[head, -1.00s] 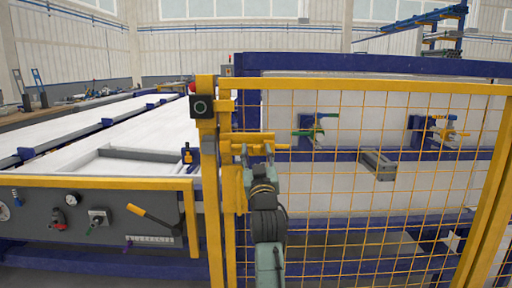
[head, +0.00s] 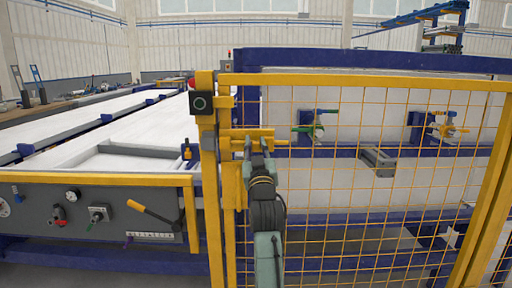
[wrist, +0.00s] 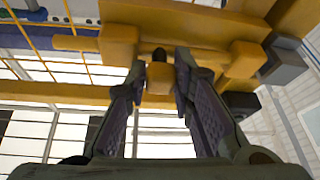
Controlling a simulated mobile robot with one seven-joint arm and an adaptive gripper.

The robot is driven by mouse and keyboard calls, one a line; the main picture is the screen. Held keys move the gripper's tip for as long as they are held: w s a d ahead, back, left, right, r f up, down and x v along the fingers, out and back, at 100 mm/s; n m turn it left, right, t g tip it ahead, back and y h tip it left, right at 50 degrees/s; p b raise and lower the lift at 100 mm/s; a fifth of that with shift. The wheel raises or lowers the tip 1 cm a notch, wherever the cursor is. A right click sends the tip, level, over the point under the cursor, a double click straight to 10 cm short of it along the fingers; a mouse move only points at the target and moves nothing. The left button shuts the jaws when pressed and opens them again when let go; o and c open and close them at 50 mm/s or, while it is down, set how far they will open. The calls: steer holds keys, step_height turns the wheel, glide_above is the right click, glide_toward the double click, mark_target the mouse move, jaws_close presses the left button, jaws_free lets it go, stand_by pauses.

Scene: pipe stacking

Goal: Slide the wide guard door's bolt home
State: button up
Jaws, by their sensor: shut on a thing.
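The wide guard door (head: 370,83) is a yellow frame with wire mesh, standing upright beside a yellow post (head: 212,180). Its yellow bolt (head: 282,143) lies level at the door's left edge, with its rod sticking out to the right of the bracket. My gripper (head: 254,146) is at the bolt. In the wrist view my gripper (wrist: 161,88) is shut on the bolt's yellow knob (wrist: 160,75), a finger on each side. The yellow bracket (wrist: 180,38) runs just behind the fingertips. The bolt's left end is hard to make out.
A black box with a round green-ringed button (head: 201,103) sits on the post. A grey control panel (head: 90,215) with knobs and a yellow lever is at the left. Behind the mesh are a blue-framed machine and green-handled (head: 303,129) and yellow-handled (head: 445,130) fittings.

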jaws_close()
steer(key=a, duration=0.6)
steer(key=shift+a, duration=0.1)
steer(key=o, duration=0.8)
jaws_free()
steer(key=shift+a, duration=0.1)
steer(key=shift+o, duration=0.4)
